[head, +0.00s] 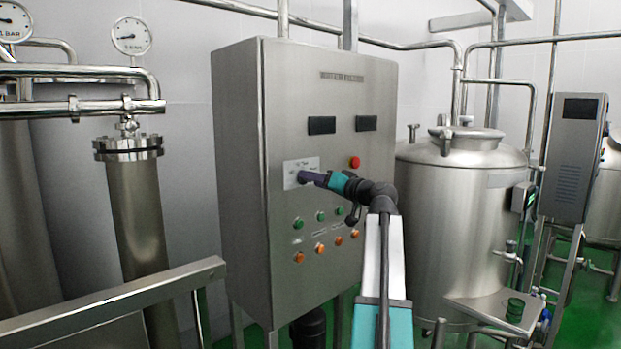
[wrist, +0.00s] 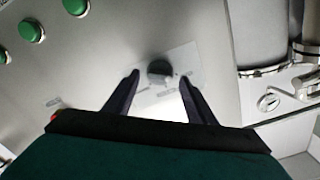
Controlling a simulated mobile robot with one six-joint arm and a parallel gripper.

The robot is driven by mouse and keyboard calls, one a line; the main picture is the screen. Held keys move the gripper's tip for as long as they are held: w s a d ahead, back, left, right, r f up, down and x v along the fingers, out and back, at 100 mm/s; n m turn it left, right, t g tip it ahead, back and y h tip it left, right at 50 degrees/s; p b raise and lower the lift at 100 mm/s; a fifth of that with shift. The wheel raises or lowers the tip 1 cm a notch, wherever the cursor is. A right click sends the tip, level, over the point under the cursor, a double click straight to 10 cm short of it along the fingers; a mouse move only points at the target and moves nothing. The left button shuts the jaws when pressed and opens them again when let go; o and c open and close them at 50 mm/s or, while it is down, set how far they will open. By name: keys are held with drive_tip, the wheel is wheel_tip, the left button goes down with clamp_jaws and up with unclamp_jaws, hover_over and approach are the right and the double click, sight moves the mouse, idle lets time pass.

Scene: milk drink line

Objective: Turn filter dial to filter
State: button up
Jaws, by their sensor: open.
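The filter dial (wrist: 159,71) is a small dark round knob on a pale label plate (wrist: 170,84) on the steel cabinet front. In the wrist view it sits between and slightly beyond the tips of my gripper (wrist: 159,77), whose two dark fingers are spread apart on either side of it. No contact with the knob is visible. The label's lettering is too small to read, so the dial's setting cannot be told.
The steel cabinet (head: 335,110) carries two dark displays, a red button (head: 355,162) above right of the plate, and rows of green buttons (head: 299,223) and orange buttons (head: 299,258) below. A steel tank (head: 460,220) stands at right. A metal rail (head: 110,305) crosses the lower left.

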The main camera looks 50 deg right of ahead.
drive_tip(key=shift+w, duration=0.55)
